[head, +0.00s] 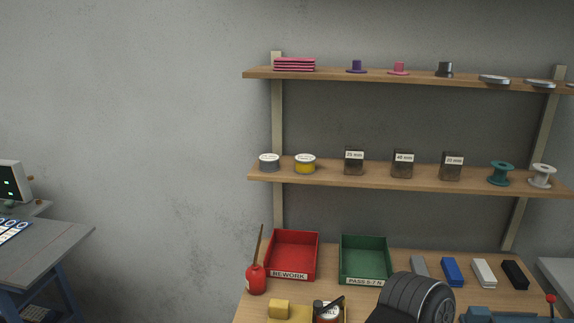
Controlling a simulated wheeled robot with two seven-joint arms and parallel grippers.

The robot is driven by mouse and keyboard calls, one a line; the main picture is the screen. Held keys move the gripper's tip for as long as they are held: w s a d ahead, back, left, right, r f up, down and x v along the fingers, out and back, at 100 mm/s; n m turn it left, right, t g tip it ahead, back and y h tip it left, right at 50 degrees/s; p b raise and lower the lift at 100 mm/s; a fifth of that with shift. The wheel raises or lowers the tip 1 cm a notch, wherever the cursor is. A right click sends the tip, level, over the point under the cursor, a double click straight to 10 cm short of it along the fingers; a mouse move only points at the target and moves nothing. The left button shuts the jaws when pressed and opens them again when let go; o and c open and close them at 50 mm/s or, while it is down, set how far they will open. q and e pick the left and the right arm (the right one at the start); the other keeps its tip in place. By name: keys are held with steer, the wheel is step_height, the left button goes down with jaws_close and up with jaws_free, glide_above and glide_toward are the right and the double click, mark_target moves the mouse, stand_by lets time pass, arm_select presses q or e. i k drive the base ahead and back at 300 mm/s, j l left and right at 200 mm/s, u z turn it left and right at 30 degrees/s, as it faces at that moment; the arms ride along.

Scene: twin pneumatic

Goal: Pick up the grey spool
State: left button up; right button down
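A grey spool (269,163) with a white labelled top stands at the left end of the middle shelf. A similar yellow spool (305,164) stands just to its right. At the right end of the same shelf are an empty teal spool (501,173) and a pale, whitish-grey spool (542,176). Neither of my grippers is in view.
The middle shelf (400,182) also holds several dark labelled boxes (403,164). An upper shelf (400,79) sits above it. Below, the bench has a red tray (292,234), a green tray (365,239) and a red oil can (256,281). The wall left is bare.

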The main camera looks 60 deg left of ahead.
mark_target(269, 163)
steer(key=u, duration=0.45)
steer(key=i+u, duration=0.15)
steer(key=u, duration=0.8)
steer(key=i+u, duration=0.15)
steer(key=u, duration=0.8)
steer(key=i+l, duration=0.05)
steer(key=l, duration=0.05)
